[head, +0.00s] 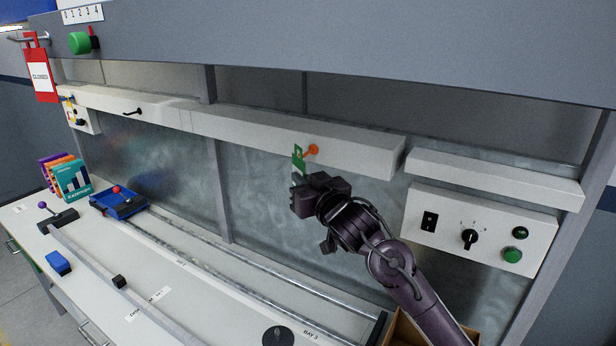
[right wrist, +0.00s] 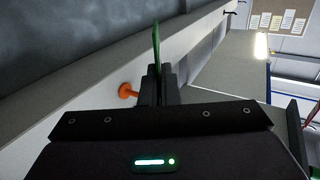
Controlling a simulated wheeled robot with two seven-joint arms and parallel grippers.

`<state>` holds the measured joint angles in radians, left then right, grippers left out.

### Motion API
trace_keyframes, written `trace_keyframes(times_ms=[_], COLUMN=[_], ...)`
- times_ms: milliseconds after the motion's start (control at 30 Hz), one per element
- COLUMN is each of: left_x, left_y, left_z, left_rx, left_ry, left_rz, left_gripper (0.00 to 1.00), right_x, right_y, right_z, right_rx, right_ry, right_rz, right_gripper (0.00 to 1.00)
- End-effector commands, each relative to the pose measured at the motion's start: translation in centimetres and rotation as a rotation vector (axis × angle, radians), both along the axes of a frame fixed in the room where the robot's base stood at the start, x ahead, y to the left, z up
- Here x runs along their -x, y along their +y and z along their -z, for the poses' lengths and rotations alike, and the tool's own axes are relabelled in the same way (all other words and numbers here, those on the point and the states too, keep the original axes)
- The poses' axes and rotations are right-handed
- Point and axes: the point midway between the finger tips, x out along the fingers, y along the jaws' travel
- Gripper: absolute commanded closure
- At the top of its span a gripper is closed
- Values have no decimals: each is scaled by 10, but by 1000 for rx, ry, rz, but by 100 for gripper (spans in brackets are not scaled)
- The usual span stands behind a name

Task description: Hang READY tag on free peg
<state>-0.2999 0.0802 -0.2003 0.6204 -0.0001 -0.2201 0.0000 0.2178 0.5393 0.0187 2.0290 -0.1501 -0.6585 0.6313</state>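The green tag (head: 298,158) stands upright at the tips of my right gripper (head: 299,182), in front of the pale rail. Its lettering is too small to read. In the right wrist view the tag (right wrist: 156,46) shows nearly edge-on between the closed fingers (right wrist: 159,88). An orange peg (head: 313,150) sticks out of the rail just right of the tag in the head view. In the right wrist view the orange peg (right wrist: 128,91) is left of the fingers, bare and apart from the tag. A black peg (head: 133,112) is farther left on the rail. My left gripper is out of view.
A red CLOSED tag (head: 41,77) hangs at the far left. A switch panel (head: 481,229) is right of my arm. Books (head: 72,180), a blue tray (head: 118,204) and a blue block (head: 59,262) sit on the bench below. The grey upper housing (head: 350,45) overhangs the rail.

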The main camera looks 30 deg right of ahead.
Motion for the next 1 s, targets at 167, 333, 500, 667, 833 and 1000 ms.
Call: trace_keyframes(times_ms=[167,333,500,667,833,1000], left_x=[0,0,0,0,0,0], left_y=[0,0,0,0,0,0], left_z=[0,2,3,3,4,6], left_rx=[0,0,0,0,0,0], left_ry=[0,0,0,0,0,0], left_rz=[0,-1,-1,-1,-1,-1], left_gripper=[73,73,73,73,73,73], right_x=[0,3,5,8,10,13], right_y=[1,5,9,13,18,23], right_z=[0,1,0,0,0,0], right_rx=[0,0,1,-1,-1,0], right_ry=[0,0,0,0,0,0], right_rz=[0,0,-1,0,0,-2], right_gripper=[100,100,100,100,100,100])
